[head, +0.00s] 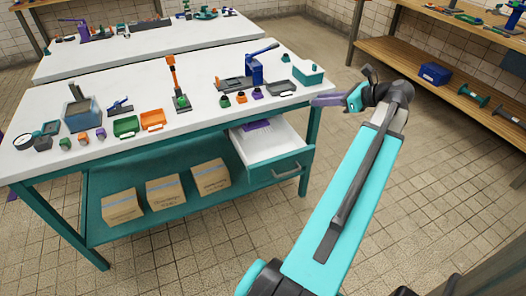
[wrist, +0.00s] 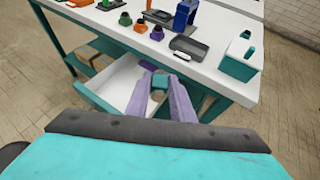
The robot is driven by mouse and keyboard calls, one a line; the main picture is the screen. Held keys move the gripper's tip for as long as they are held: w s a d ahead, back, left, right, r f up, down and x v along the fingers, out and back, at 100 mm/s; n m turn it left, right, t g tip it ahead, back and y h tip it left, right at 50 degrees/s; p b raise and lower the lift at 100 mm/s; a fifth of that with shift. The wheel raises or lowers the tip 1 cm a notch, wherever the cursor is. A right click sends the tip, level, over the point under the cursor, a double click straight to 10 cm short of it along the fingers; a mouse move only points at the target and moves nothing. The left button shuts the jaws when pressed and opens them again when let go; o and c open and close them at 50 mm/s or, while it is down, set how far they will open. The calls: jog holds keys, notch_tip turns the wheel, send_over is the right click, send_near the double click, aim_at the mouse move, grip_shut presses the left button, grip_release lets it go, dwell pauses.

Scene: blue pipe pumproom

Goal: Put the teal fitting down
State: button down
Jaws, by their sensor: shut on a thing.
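My gripper (wrist: 160,85) is shut on the teal fitting (wrist: 160,79), a small dark teal block between the tips of its two purple fingers in the wrist view. In the head view my gripper (head: 322,100) is in the air just beyond the right end of the near workbench, and the fitting cannot be made out there. In the wrist view the fitting appears in front of the open white drawer (wrist: 111,95) and the bench edge. I cannot tell its exact height above them.
The drawer (head: 262,148) stands out from the near bench, with something purple (head: 257,125) inside. On the white benchtop (head: 200,78) are a grey tray (head: 280,88), a teal bin (head: 308,75), small coloured fittings and a blue press (head: 255,70). Cardboard boxes (head: 166,193) sit below.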

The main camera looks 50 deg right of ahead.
jog(key=a+f+n+y+b, duration=0.1)
jog(key=a+f+b, duration=0.4)
jog(key=a+b, duration=0.2)
jog(key=a+f+n+g+y+b, duration=0.1)
jog(key=a+f+n+y+b, duration=0.1)
jog(key=a+f+b, duration=0.3)
jog(key=shift+s+a+f+b, duration=0.2)
jog(key=shift+s+a+b, duration=0.25)
jog(key=shift+a+b, duration=1.7)
jog(key=shift+w+d+r, duration=0.1)
jog(key=shift+d, duration=0.45)
jog(key=w+p, duration=0.1)
jog(key=p, duration=0.3)
jog(key=w+d+p, duration=0.1)
jog(key=w+p, duration=0.1)
jog(key=p, duration=0.1)
jog(key=shift+d+r+p, duration=0.15)
jog(key=shift+d+p, duration=0.05)
jog(key=shift+p, duration=0.15)
jog(key=p, duration=0.1)
jog(key=w+p, duration=0.1)
jog(key=p, duration=0.1)
jog(key=shift+d, duration=0.2)
jog(key=w+p, duration=0.1)
jog(key=p, duration=0.4)
jog(key=shift+d, duration=0.1)
